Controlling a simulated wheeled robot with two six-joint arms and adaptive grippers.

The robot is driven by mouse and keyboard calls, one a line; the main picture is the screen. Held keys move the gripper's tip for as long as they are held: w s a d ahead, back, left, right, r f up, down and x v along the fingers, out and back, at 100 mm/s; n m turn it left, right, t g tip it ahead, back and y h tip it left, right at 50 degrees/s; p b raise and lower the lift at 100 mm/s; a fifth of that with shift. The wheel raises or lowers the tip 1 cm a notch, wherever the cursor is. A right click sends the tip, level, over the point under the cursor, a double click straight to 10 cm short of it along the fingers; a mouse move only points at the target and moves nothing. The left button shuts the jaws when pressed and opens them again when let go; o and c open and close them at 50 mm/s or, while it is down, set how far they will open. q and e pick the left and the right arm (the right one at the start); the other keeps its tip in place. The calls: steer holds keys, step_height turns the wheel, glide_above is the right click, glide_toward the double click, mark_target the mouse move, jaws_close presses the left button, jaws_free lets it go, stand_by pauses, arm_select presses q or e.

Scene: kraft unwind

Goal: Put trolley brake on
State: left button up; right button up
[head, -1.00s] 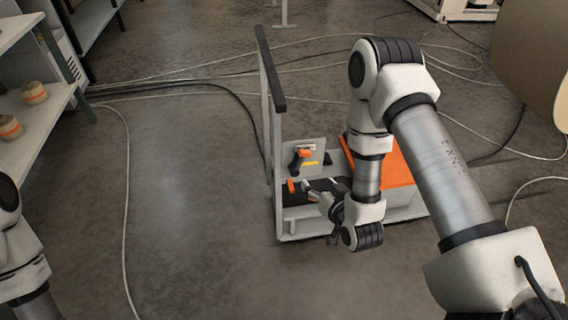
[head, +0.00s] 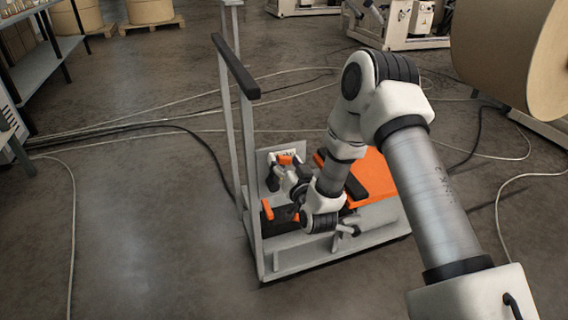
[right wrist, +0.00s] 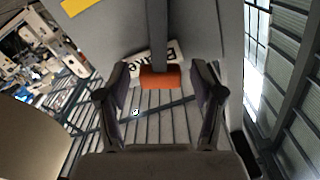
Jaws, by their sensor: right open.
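The trolley (head: 296,257) stands on the floor with a tall grey handle frame on its left. A light panel on it carries the brake lever, whose orange grip (head: 285,160) shows just above my right gripper (head: 283,176). In the right wrist view the orange grip (right wrist: 160,78) lies between the two fingers of my right gripper (right wrist: 161,95), with a gap on each side. The fingers are open and not closed on it. A dark bar runs from the grip, and a white label reading partly "Brake" (right wrist: 174,59) is behind it. My left gripper is out of view.
An orange slab (head: 365,175) lies on the trolley to the right of the panel. Another orange piece (head: 267,209) sits low near the handle frame (head: 236,65). Cables (head: 130,122) cross the floor. A large brown roll (head: 510,50) is at upper right.

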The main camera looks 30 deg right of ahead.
steer(key=shift+w, duration=0.4)
jaws_close()
steer(key=shift+s+d+f, duration=0.1)
steer(key=shift+d, duration=0.05)
steer(key=s+d+f+m+b, duration=0.1)
steer(key=d+f+m+b, duration=0.4)
steer(key=f+m+b, duration=0.3)
steer(key=shift+s+d+f+m+b, duration=0.25)
steer(key=shift+m+b, duration=1.3)
steer(key=shift+m, duration=1.55)
steer(key=shift+w, duration=0.1)
